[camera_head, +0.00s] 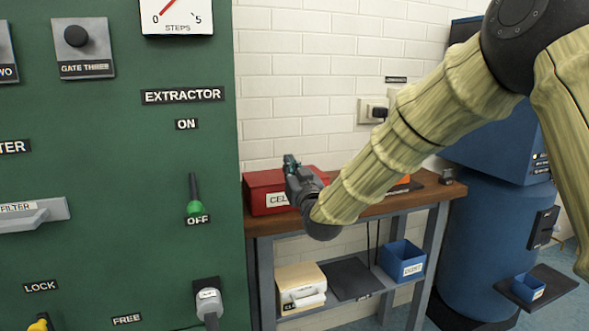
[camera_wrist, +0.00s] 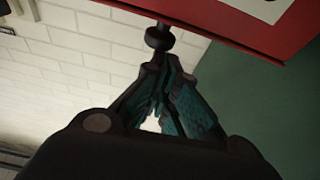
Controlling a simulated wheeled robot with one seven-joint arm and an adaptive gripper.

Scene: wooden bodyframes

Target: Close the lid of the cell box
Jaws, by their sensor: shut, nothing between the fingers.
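The red cell box (camera_head: 262,188) stands on the wooden bench top, its white label partly hidden by my gripper. Its top looks flat and level, with no raised lid visible in the head view; my gripper hides part of it. My gripper (camera_head: 291,163) is at the box's front right, with its teal-padded fingers pointing up. In the wrist view, my gripper (camera_wrist: 166,75) has its fingers together and empty. A black knob (camera_wrist: 159,38) by the edge of the red box (camera_wrist: 235,22) is just beyond the fingertips; I cannot tell if they touch.
The wooden bench (camera_head: 375,208) has an orange item (camera_head: 404,180) behind my arm. Its lower shelf holds a cream box (camera_head: 300,285) and a blue bin (camera_head: 402,260). A green panel (camera_head: 130,220) stands close on the left, a blue cylinder (camera_head: 480,245) on the right.

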